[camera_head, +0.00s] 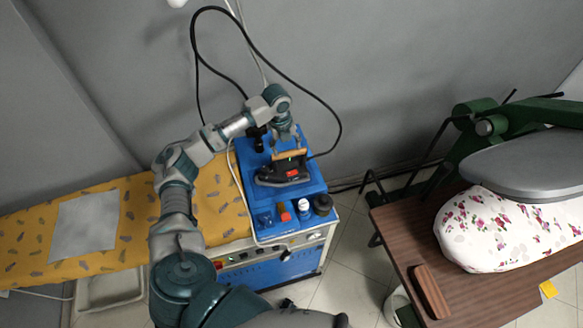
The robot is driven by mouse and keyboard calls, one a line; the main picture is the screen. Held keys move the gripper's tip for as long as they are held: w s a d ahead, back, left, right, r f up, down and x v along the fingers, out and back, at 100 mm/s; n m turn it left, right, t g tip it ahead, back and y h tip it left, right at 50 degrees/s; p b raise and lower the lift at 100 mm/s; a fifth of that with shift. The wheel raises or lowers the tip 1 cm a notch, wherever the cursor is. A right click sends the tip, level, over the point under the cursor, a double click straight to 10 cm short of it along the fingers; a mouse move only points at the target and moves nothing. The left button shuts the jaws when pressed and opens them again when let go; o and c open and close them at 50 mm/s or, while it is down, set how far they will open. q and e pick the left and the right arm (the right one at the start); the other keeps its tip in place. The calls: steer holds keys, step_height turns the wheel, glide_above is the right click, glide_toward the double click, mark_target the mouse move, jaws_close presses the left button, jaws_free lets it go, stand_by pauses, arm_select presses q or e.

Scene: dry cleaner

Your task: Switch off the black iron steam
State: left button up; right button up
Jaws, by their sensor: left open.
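The black iron (283,174) with a tan handle and a small red part on its side rests on the blue top of the steam station (318,186). A black cable loops up from it along the wall. My left arm comes in from the lower left, and my left gripper (286,141) is just above and behind the iron's handle, pointing down. It is open, and I cannot tell whether it touches the handle. The front panel (275,256) of the station carries several small controls. My right gripper does not show.
An ironing board with a yellow patterned cover (130,215) and a grey cloth (84,226) lies to the left. Small bottles and caps (304,209) stand at the station's front edge. A brown table (480,290) with a floral pressing pad (505,230) and green press stands right. Tiled floor lies between.

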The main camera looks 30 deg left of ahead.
mark_target(291, 171)
arm_select(q)
steer(key=f, duration=0.8)
steer(key=w+f+p, duration=0.1)
steer(key=f, duration=0.3)
steer(key=shift+d+f, duration=0.15)
steer(key=shift+d, duration=0.25)
steer(key=shift+d+f, duration=0.1)
steer(key=shift+f, duration=0.4)
